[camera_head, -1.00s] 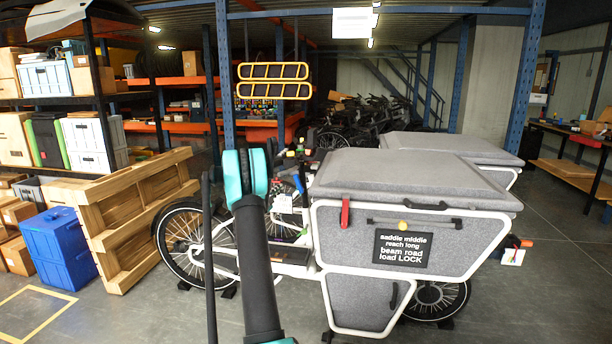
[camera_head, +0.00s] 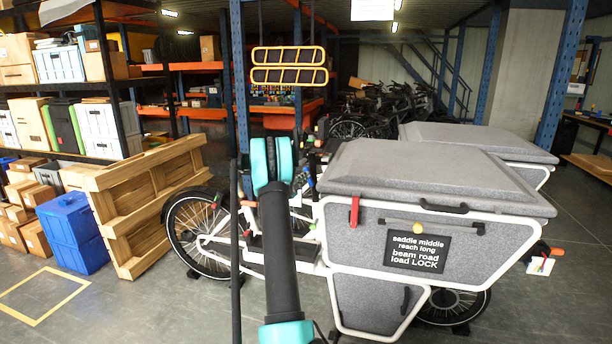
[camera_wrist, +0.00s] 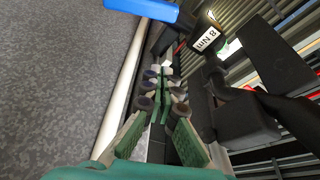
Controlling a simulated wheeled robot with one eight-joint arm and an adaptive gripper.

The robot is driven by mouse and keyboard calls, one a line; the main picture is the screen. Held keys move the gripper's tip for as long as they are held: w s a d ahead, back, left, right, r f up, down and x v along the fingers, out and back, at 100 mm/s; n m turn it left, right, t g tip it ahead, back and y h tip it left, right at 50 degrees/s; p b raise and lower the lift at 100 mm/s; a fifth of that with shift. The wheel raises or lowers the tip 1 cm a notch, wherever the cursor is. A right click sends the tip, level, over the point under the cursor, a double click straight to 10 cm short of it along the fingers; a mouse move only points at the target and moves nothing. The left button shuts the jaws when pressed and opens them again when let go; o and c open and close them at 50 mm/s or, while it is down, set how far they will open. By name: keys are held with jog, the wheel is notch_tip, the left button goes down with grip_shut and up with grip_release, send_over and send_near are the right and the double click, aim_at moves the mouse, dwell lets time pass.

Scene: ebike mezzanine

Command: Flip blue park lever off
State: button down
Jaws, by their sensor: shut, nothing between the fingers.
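A blue lever (camera_wrist: 142,9) shows at the top edge of the wrist view, partly cut off, beside the grey felt-like panel (camera_wrist: 60,75) and its pale frame rail (camera_wrist: 118,105). My gripper (camera_wrist: 163,78) points up the wrist picture along that rail. Its fingers are shut with nothing between them, and their tips are below and apart from the blue lever. In the head view, the grey cargo box (camera_head: 392,270) of a white-framed bike carries a red lever (camera_head: 354,211) on its side. My arm stands in front of the bike there, and my gripper cannot be made out.
A black part with an "8 Nm" label (camera_wrist: 207,39) lies right of the fingers in the wrist view. In the head view, a wooden pallet (camera_head: 150,205), blue crates (camera_head: 72,232) and a loaded shelf stand left. Blue posts rise behind.

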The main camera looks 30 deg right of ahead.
aim_at(305, 169)
jog(key=shift+w+d+f, duration=0.15)
jog(key=shift+w+d, duration=2.75)
jog(key=shift+w, duration=0.25)
jog(key=shift+w+a+f+n, duration=0.1)
jog(key=shift+w+a+n, duration=0.15)
jog(key=shift+n, duration=0.35)
jog(key=shift+w+a+f+n+t, duration=0.25)
jog(key=shift+w+a+n+t, duration=0.35)
jog(key=shift+n, duration=0.5)
jog(key=w+a+f+n+t, duration=0.1)
jog(key=w+f+n+t, duration=0.1)
jog(key=n, duration=0.5)
jog(key=w+a+f+n+t+y, duration=0.1)
jog(key=f+n+t, duration=0.3)
jog(key=n, duration=0.4)
jog(key=shift+w+a+f+y, duration=0.2)
jog(key=shift+w+a+y, duration=0.1)
jog(key=shift+w+a, duration=0.25)
